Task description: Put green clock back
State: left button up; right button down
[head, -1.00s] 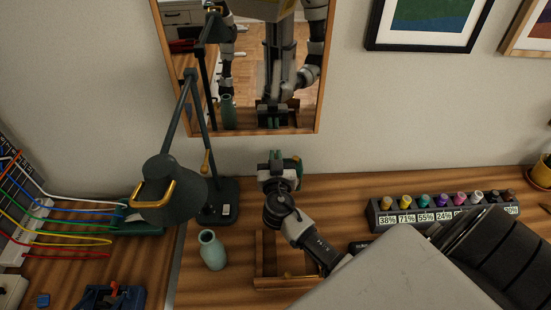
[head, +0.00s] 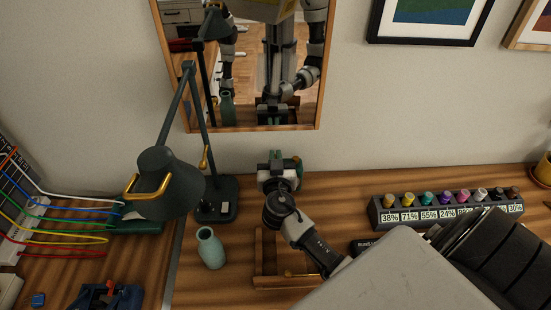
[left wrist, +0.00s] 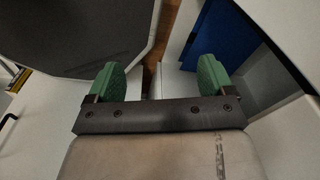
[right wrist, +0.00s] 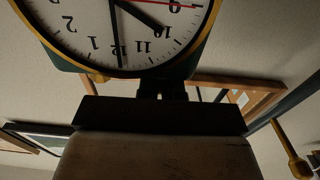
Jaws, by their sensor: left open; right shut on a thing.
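The green clock (head: 293,163) is mostly hidden in the head view behind my right gripper (head: 277,161), which is shut on it near the desk's back edge, below the mirror. In the right wrist view the clock's white face (right wrist: 130,30) with black numerals and a yellow rim fills the top, just beyond my gripper, and appears upside down. I cannot tell whether the clock touches the desk. My left gripper (left wrist: 157,80) is open and empty in the left wrist view, with green fingertips apart. It is out of the head view.
A wooden tray (head: 259,257) lies under my right arm. A green vase (head: 211,249) and a dark green lamp (head: 172,185) stand to the left. A rack of colored bottles (head: 390,215) is at the right. The mirror (head: 320,65) hangs behind.

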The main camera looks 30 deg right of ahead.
jog(key=c, duration=1.3)
grip_release()
jog(key=shift+r, duration=0.1)
jog(key=shift+r+p, duration=0.6)
jog(key=shift+p, duration=0.3)
jog(key=shift+s+a, duration=0.15)
jog(key=shift+s, duration=0.1)
jog(key=b+v, duration=0.3)
jog(key=v, duration=0.8)
jog(key=shift+s+a+b, duration=0.1)
jog(key=shift+s+b, duration=0.15)
jog(key=shift+b, duration=0.15)
